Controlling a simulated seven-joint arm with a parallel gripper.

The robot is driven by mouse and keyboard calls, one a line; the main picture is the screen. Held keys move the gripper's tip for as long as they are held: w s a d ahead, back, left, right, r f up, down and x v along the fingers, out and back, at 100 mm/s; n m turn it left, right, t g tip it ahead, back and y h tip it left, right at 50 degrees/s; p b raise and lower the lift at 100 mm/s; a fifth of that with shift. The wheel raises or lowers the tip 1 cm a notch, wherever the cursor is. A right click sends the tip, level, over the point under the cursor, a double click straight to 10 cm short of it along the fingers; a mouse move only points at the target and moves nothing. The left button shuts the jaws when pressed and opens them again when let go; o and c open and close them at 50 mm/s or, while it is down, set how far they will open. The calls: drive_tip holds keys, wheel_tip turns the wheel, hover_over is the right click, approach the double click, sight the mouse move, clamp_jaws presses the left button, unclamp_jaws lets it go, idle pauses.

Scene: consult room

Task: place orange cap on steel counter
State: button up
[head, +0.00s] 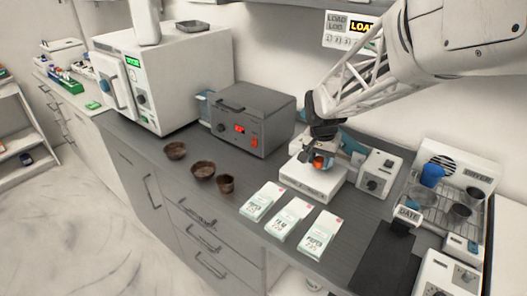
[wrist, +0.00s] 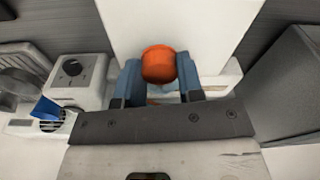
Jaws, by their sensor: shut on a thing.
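My gripper (head: 321,150) is shut on the orange cap (head: 320,163). In the wrist view, the round orange cap (wrist: 158,64) sits between the two blue fingers of my gripper (wrist: 158,75). In the head view the cap is over a low white device (head: 312,182) near the back of the counter. I cannot tell whether the cap touches anything below it. The dark grey counter (head: 240,174) runs across the head view, with bare surface around the small brown bowls.
Three brown bowls (head: 203,170) stand left of three white-green packets (head: 289,219) along the front edge. A grey box with a red display (head: 250,118) stands behind. A white knobbed device (head: 374,176) and a rack with a blue cup (head: 431,175) are at right.

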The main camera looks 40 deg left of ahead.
hover_over(261, 177)
wheel_tip(261, 177, down, 2)
drive_tip(key=shift+s, duration=0.1)
idle(0.3)
drive_tip(key=shift+f, duration=2)
drive_tip(key=shift+f, duration=0.1)
drive_tip(key=shift+f, duration=1.9)
drive_tip(key=shift+f, duration=0.1)
drive_tip(key=o, duration=0.9)
